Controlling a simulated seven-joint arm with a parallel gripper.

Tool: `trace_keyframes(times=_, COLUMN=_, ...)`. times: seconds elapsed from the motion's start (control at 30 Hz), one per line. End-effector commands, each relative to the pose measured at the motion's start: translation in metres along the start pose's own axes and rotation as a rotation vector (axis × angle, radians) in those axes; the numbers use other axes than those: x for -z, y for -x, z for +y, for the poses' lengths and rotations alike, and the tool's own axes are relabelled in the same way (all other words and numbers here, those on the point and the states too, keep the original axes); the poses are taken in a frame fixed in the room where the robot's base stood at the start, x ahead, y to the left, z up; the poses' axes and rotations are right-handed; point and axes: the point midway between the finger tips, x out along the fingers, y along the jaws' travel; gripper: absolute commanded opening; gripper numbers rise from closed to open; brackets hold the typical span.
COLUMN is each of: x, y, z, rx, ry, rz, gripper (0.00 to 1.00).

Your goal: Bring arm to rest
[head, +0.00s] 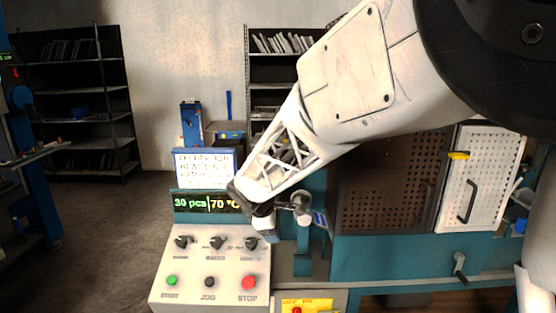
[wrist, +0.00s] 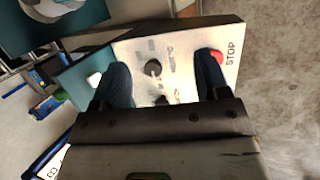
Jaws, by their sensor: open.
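My arm reaches in from the upper right of the head view, slanting down to the left. My gripper (head: 268,236) hangs at its end, just above and behind the right edge of the control panel (head: 160,288). In the wrist view my gripper (wrist: 163,82) has its two dark blue fingers spread apart with nothing held between them. A dark knob (wrist: 153,68) of the panel shows through the gap. The right finger overlaps part of the red STOP button (wrist: 217,56) in that view. Whether the fingers touch the panel cannot be told.
The panel carries three dark knobs, a green START button (head: 172,281) and a black JOG button (head: 209,282). A display (head: 205,203) reads 30 pcs and 70 °C. A teal machine with a white perforated door (head: 480,180) stands right. Dark shelves (head: 75,100) stand back left; the left floor is clear.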

Motion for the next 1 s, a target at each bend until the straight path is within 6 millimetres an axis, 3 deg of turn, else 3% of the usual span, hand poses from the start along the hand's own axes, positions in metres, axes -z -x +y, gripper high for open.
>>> trace_keyframes(times=0.1, x=-0.04, y=0.019, z=-0.017, rx=0.025, ry=-0.137, rz=0.004, gripper=0.69)
trace_keyframes(times=0.5, x=-0.143, y=0.07, z=-0.092, rx=0.113, ry=-0.585, rz=0.02, gripper=0.69)
trace_keyframes(times=0.8, x=-0.199, y=0.102, z=-0.163, rx=0.182, ry=-0.914, rz=0.034, gripper=0.69)
trace_keyframes(times=1.0, x=-0.226, y=0.118, z=-0.213, rx=0.23, ry=-1.129, rz=0.043, gripper=0.69)
